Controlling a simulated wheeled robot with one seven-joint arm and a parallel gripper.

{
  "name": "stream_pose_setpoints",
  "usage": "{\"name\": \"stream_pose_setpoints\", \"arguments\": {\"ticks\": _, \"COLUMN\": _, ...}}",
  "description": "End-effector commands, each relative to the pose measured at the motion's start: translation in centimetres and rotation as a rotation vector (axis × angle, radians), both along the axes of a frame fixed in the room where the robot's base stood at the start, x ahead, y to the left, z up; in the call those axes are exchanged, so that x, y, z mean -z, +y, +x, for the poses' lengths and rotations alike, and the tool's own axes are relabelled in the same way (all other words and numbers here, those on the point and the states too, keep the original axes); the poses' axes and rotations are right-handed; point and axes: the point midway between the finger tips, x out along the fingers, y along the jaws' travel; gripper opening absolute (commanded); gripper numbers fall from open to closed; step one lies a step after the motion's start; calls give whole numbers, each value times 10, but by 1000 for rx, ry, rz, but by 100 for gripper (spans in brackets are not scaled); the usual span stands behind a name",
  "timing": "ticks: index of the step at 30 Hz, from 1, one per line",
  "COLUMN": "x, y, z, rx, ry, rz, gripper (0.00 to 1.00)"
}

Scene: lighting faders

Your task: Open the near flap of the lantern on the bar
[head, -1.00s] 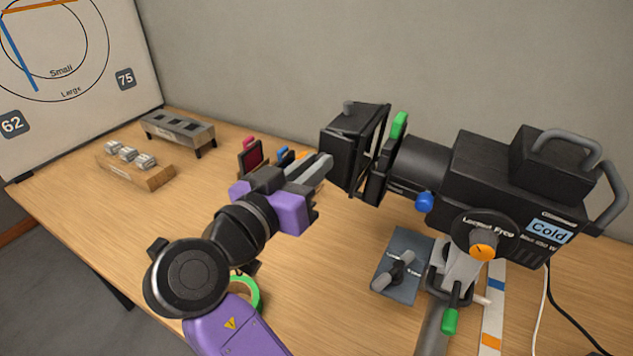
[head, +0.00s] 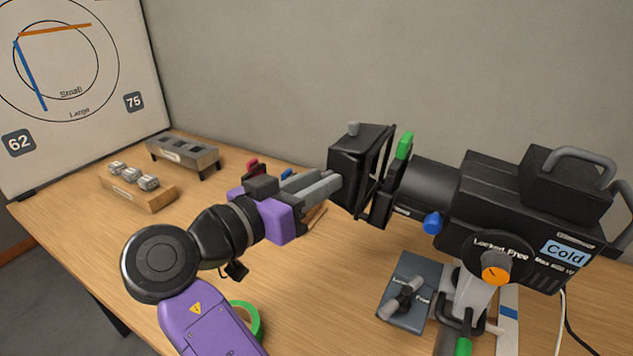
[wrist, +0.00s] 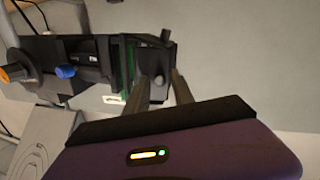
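The lantern (head: 500,200) is a black lamp with a blue "Cold" label, mounted at the right in the head view. At its front end is a black flap assembly (head: 348,175), which looks folded over the front; a small grey knob (head: 353,129) stands on top. My gripper (head: 333,183) has its grey fingertips at the near side of these flaps. In the wrist view, the fingers of my gripper (wrist: 160,82) are apart, with a dark flap and round knob (wrist: 161,78) between or just beyond them. I cannot tell whether they touch it.
A green frame tab (head: 404,146) and a blue knob (head: 432,223) are close behind the flaps. A grey slotted rack (head: 185,156), a wooden block with metal pieces (head: 137,189) and green tape (head: 248,322) are on the table. A locking-lever plate (head: 410,290) lies below the lantern.

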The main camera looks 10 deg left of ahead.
Motion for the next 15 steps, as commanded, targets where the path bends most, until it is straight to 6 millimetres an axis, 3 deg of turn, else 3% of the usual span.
{"name": "stream_pose_setpoints", "arguments": {"ticks": 10, "x": 0, "y": 1, "z": -1, "rx": 0, "ry": -1, "rz": 0, "gripper": 38}}
{"name": "stream_pose_setpoints", "arguments": {"ticks": 15, "x": -1, "y": 10, "z": -14, "rx": -3, "ry": -3, "rz": 1, "gripper": 38}}
